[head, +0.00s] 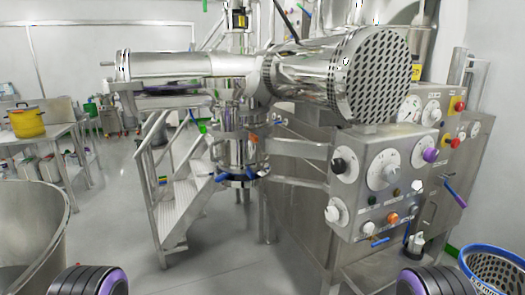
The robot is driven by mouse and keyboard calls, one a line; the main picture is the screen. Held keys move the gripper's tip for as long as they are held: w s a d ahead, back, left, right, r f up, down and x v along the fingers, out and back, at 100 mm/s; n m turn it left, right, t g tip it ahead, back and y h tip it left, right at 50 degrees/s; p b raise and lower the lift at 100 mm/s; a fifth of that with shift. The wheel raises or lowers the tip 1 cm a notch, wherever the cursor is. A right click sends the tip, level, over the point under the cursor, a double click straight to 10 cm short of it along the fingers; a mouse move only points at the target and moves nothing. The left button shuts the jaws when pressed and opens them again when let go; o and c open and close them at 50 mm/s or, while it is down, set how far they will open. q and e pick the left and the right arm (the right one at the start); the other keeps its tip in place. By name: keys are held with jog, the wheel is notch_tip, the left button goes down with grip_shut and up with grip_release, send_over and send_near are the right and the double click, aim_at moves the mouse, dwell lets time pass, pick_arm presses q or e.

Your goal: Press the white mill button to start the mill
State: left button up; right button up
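A steel control panel (350,205) stands on the right side of the machine, its front facing me. On its lower row is a small white button (368,228), left of an orange button (392,219). Another white knob-like piece (417,186) sits higher at the panel's right. The labels are too small to read, so I cannot tell which white control is the mill's. Neither gripper shows. Only dark rounded parts with purple bands, apparently of my arms, show at the bottom left and bottom right, apart from the panel.
A large perforated steel drum end (380,75) juts out above the panel. A blue basket (495,262) is at the lower right. A steel vessel (28,225) is at the lower left. Metal steps (180,200) stand mid-left. Grey floor between is clear.

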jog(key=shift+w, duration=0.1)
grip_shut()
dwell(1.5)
